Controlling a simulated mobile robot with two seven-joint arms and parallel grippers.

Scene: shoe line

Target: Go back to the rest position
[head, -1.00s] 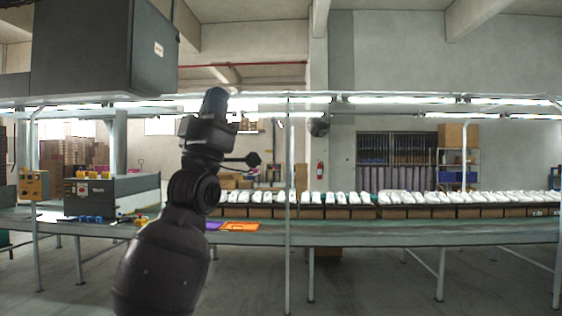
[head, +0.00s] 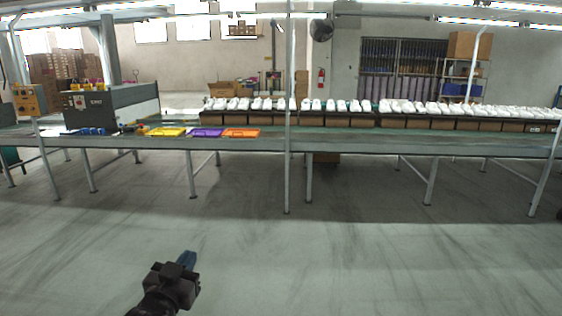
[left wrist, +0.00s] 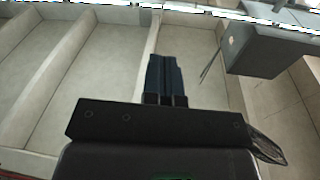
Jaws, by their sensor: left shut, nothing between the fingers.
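My left gripper (head: 187,260) is low in the head view, left of centre, over the bare floor and well in front of the work line. Its fingers are together with nothing between them. In the left wrist view the two dark blue fingers (left wrist: 165,75) lie side by side, with the ceiling behind them. My right gripper is in neither view.
The long conveyor table (head: 400,143) crosses the view beyond the floor. It bears a row of white shoes on brown boxes, yellow, purple and orange trays (head: 240,132), and a dark machine (head: 115,105). A thin post (head: 287,170) stands in front. The floor (head: 360,250) is clear.

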